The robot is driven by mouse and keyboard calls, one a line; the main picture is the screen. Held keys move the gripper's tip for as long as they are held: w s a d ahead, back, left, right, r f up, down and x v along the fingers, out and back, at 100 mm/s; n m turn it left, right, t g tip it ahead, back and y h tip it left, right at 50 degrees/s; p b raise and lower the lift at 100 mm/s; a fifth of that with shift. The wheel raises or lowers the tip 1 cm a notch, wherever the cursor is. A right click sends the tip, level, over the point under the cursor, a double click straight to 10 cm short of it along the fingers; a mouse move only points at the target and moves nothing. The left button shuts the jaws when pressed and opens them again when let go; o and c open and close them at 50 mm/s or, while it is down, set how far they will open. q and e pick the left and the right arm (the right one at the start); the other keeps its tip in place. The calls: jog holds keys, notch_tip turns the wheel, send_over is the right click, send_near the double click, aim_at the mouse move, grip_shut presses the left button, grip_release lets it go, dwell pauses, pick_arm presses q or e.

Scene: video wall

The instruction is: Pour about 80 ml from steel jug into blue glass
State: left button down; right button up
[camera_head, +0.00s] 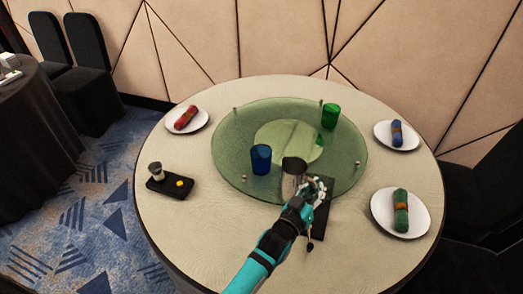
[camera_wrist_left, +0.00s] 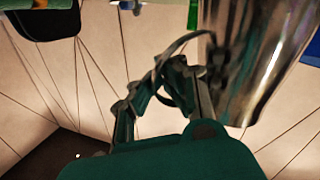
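The steel jug (camera_head: 293,173) stands out near the front edge of the green turntable, close to the blue glass. It looks upright; a gap below it cannot be made out. My left gripper (camera_head: 316,189) is at its right side, fingers closed around the handle. The wrist view shows the jug (camera_wrist_left: 262,60) large at the right, with its thin handle between the fingers of my left gripper (camera_wrist_left: 165,85). The blue glass (camera_head: 261,159) stands upright on the turntable, left of the jug. The jug's contents are hidden. My right gripper is out of view.
A green glass (camera_head: 330,116) stands on the turntable (camera_head: 232,128) at the back. A dark mat (camera_head: 322,222) lies beneath my gripper. Plates with rolled napkins (camera_head: 401,212) line the right side. A black tray (camera_head: 168,186) with a small cup sits left. The front-left table surface is bare.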

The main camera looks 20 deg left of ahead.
pick_arm(q)
jog(key=shift+w+a+r+n+p, duration=0.15)
jog(key=shift+a+r+n+p, duration=0.2)
jog(key=shift+r+p, duration=0.25)
jog(key=shift+w+a+r+n+p, duration=0.2)
jog(key=shift+r+n+p, duration=0.25)
jog(key=shift+r, duration=0.25)
jog(key=shift+w+a+r+n+g+p, duration=0.3)
jog(key=shift+w+a+r+n+p, duration=0.1)
jog(key=shift+a+r+n+p, duration=0.3)
jog(key=w+a+r+n+g+h+p, duration=0.1)
jog(key=w+a+r+n+p, duration=0.1)
jog(key=a+r+n, duration=0.4)
jog(key=shift+w+a+r+n+g, duration=0.2)
jog(key=shift+w+r+n+g, duration=0.1)
jog(key=shift+w+r+n, duration=0.55)
jog(key=shift+w+a+r+n+h+b, duration=0.3)
jog(key=shift+w+a+r+n+b, duration=0.1)
jog(key=shift+a+r+n, duration=0.3)
jog(key=shift+w+a+r+n+g, duration=0.15)
jog(key=shift+w+a+n, duration=0.15)
jog(key=shift+a, duration=0.2)
jog(key=shift+w+a+r+n+g, duration=0.15)
jog(key=shift+w+a+n, duration=0.1)
jog(key=shift+a, duration=0.25)
jog(key=shift+r, duration=0.1)
dwell(0.4)
